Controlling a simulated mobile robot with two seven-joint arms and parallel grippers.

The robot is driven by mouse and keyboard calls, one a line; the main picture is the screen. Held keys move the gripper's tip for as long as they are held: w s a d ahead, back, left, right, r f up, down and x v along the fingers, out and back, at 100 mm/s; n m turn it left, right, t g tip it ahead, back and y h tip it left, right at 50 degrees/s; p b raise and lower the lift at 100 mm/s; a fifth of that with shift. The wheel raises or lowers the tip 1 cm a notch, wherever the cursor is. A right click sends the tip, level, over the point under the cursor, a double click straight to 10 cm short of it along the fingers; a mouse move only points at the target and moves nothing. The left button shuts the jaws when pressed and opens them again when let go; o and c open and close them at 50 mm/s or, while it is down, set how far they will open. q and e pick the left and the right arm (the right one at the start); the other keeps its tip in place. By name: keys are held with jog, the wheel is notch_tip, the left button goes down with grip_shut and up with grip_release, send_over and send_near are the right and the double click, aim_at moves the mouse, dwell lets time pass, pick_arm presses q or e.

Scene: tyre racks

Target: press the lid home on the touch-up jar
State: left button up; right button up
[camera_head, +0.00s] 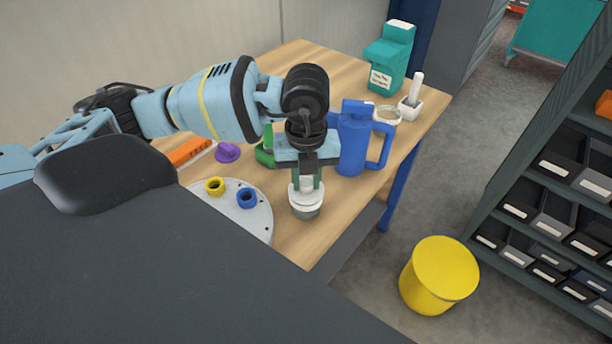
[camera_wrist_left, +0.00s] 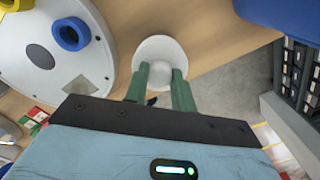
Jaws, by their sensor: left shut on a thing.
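The touch-up jar (camera_head: 306,211) is a small grey jar near the front edge of the wooden table. Its white lid (camera_head: 305,199) sits on top of it in the head view. My left gripper (camera_head: 306,186) points down over the jar, with its green fingers shut on the lid's white knob. In the left wrist view the white lid (camera_wrist_left: 150,49) shows around the fingertips, and the gripper (camera_wrist_left: 161,78) grips the knob. The lid hides the jar there. I cannot tell how far down the lid is seated. My right gripper is not in view.
A blue jug (camera_head: 353,140) stands just right of the gripper. A round grey plate (camera_head: 229,212) with a yellow ring (camera_head: 214,186) and a blue ring (camera_head: 246,198) lies to the left. A yellow bin (camera_head: 439,275) stands on the floor. A teal dispenser (camera_head: 389,57) is at the back.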

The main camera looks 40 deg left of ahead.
pick_arm(q)
jog(key=shift+f, duration=0.15)
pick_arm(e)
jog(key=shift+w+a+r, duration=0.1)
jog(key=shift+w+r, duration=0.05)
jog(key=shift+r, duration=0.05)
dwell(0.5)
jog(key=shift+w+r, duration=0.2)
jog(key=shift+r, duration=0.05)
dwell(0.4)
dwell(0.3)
pick_arm(q)
jog(key=o, duration=1.5)
jog(key=shift+p, duration=0.35)
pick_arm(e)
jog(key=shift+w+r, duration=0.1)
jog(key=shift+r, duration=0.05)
pick_arm(q)
jog(key=shift+r+p, duration=1.2)
jog(key=shift+r, duration=2.3)
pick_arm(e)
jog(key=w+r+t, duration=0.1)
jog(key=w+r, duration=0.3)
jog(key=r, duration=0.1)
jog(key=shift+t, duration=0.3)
